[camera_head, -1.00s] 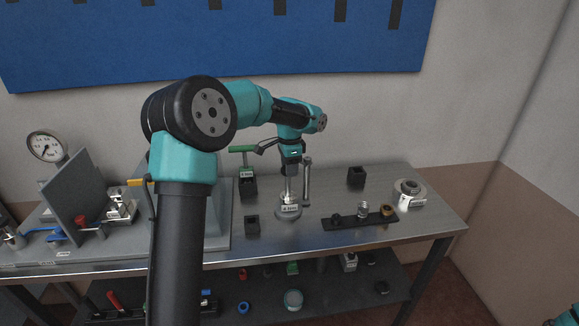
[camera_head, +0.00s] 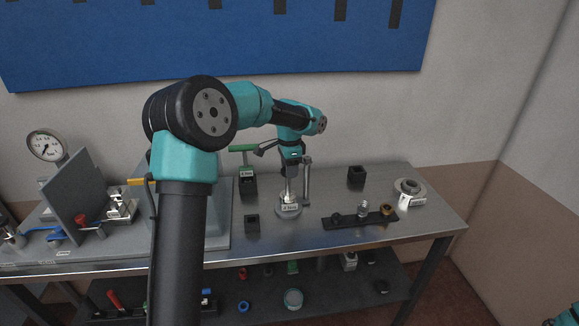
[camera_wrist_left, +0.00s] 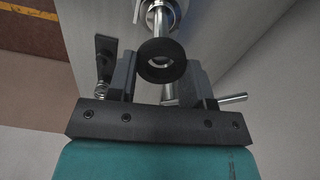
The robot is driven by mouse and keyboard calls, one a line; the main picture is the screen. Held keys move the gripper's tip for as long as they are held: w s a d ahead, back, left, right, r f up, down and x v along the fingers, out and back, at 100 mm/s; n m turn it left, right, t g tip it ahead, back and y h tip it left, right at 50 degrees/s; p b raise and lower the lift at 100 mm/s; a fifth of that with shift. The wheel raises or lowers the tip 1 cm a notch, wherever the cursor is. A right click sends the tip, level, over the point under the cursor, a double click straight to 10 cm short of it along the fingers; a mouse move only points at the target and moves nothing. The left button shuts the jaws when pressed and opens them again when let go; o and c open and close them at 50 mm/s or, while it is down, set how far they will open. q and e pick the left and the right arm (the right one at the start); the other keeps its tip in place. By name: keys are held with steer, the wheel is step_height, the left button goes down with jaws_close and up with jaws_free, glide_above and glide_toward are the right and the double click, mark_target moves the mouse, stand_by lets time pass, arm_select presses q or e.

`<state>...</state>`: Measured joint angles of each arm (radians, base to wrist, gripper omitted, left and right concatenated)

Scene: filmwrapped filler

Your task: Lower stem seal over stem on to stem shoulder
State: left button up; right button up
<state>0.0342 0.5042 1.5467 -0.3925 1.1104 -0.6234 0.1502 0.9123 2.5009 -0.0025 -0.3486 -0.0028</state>
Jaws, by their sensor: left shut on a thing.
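My left gripper (camera_head: 291,170) points down above the labelled round stand (camera_head: 289,209) with its upright metal stem (camera_head: 289,190). In the left wrist view it is shut on a black ring, the stem seal (camera_wrist_left: 162,60), with a finger on each side. The bright stem (camera_wrist_left: 160,22) runs from the seal to the round base at the top of that view. The seal lines up with the stem, but I cannot tell whether it is around it. The stem shoulder is too small to make out.
A thin metal post (camera_head: 307,180) stands close to the right of the stem. A black strip (camera_head: 350,221) with small parts, including a spring (camera_head: 363,209), lies to the right. Black blocks (camera_head: 252,223) and a labelled metal ring (camera_head: 410,190) stand around. A grey panel fixture (camera_head: 75,197) fills the left.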

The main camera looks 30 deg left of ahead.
mark_target(290, 192)
arm_select(q)
steer(key=shift+f, duration=3.25)
steer(key=o, duration=1)
steer(key=shift+c, duration=0.2)
step_height(290, 192, up, 18)
steer(key=shift+f, duration=0.2)
stand_by(0.6)
